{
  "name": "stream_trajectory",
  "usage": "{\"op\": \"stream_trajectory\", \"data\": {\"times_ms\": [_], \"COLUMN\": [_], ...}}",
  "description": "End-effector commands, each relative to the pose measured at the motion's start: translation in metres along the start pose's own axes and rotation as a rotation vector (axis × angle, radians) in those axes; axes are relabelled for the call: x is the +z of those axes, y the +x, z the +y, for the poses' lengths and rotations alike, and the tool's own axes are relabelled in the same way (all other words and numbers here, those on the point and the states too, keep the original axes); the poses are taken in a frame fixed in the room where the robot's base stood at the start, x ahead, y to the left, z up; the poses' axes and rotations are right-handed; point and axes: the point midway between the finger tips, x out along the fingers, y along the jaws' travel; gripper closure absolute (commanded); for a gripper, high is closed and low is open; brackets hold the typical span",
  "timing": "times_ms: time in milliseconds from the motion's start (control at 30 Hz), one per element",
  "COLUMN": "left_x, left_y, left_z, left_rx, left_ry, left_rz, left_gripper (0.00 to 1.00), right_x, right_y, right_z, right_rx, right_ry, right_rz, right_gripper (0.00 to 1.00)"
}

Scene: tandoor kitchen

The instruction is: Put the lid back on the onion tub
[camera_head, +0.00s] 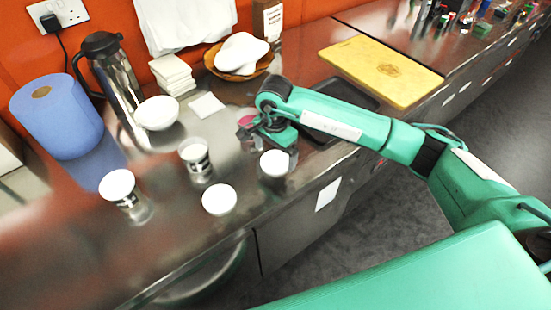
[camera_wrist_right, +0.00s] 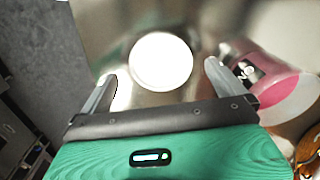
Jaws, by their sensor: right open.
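My right gripper (camera_head: 275,138) is over the steel counter. In the right wrist view its two fingers (camera_wrist_right: 160,85) are apart with nothing held between them. A round white lid-like disc (camera_wrist_right: 161,61) shows beyond and between the fingertips. A clear tub with pink contents and a dark label (camera_wrist_right: 250,72) stands just right of the fingers; it also shows beside the gripper in the head view (camera_head: 246,122), partly hidden. I cannot read which tub is onion. My left gripper is out of view.
Two labelled white-topped tubs (camera_head: 195,155) (camera_head: 117,187) stand left on the counter. Behind are a white bowl (camera_head: 156,113), a steel jug (camera_head: 110,75), a blue paper roll (camera_head: 57,115) and a basket (camera_head: 238,72). A yellow board (camera_head: 380,70) lies right. The counter's front edge is close.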

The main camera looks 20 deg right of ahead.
Motion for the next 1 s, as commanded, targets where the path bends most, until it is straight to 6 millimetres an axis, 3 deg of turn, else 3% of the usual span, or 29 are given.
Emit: {"op": "stream_trajectory", "data": {"times_ms": [200, 567, 800, 1000], "left_x": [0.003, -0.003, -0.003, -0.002], "left_y": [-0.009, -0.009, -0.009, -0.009], "left_z": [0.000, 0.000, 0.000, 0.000], "left_rx": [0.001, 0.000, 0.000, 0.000], "left_ry": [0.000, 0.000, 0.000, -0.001], "left_rz": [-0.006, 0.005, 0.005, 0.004], "left_gripper": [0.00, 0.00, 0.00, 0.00], "right_x": [0.000, 0.000, 0.000, 0.000], "right_y": [0.022, 0.024, 0.024, 0.024], "right_z": [0.000, -0.001, -0.001, -0.001], "right_rx": [0.001, -0.001, -0.001, -0.001], "right_ry": [0.000, -0.001, -0.001, -0.001], "right_rz": [-0.001, 0.000, 0.000, 0.001], "right_gripper": [0.00, 0.00, 0.41, 0.41]}}
